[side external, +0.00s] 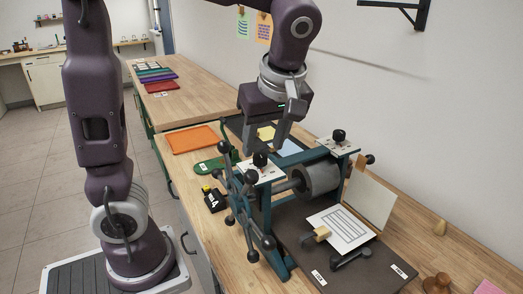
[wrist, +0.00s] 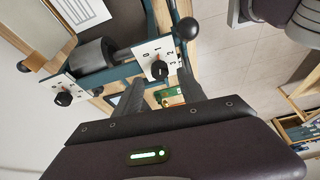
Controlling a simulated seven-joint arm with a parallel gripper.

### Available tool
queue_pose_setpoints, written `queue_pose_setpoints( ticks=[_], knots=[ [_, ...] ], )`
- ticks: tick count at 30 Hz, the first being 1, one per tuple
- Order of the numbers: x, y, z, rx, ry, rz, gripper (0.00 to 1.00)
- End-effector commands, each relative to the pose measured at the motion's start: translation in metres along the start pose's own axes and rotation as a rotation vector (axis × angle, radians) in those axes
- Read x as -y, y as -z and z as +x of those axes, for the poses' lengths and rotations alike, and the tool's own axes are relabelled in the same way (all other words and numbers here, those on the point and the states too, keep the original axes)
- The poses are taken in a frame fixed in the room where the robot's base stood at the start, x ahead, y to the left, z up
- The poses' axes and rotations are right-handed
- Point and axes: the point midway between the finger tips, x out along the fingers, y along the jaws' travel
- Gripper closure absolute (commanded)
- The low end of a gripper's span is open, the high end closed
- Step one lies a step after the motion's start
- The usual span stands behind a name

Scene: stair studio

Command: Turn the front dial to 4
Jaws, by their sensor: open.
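The front dial is a black knob (side external: 260,159) on a white plate (side external: 267,173) atop the near side of the etching press. In the wrist view the front dial (wrist: 159,69) shows small digits around it, among them 0, 1, 2 and 3. I cannot tell which one it points to. My gripper (side external: 265,143) is open, pointing down just above and behind the front dial. In the wrist view my two dark fingers (wrist: 158,92) sit close to the dial, apart from each other, with nothing seen between them. I cannot tell whether they touch the knob.
A second black dial (side external: 338,136) sits on the far plate, also in the wrist view (wrist: 64,98). A spoked wheel with black balls (side external: 245,205) sticks out at the near side. The press roller (side external: 318,179) lies between the plates. An orange tray (side external: 192,139) lies behind.

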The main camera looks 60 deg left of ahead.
Motion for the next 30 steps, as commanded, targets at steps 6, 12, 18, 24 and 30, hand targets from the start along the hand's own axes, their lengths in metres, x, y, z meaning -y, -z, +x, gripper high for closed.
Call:
queue_pose_setpoints(
  ticks=[6, 12, 18, 24, 30],
  knots=[
    [0.001, 0.0, 0.029, 0.0, 0.001, 0.001, 0.52],
    [0.0, 0.0, 0.031, 0.001, -0.002, 0.001, 0.52],
    [0.0, 0.0, 0.031, 0.002, -0.002, 0.001, 0.8],
    [0.0, 0.0, 0.031, 0.002, -0.002, 0.001, 1.0],
    [0.0, 0.0, 0.031, 0.002, -0.011, 0.02, 1.0]
  ],
)
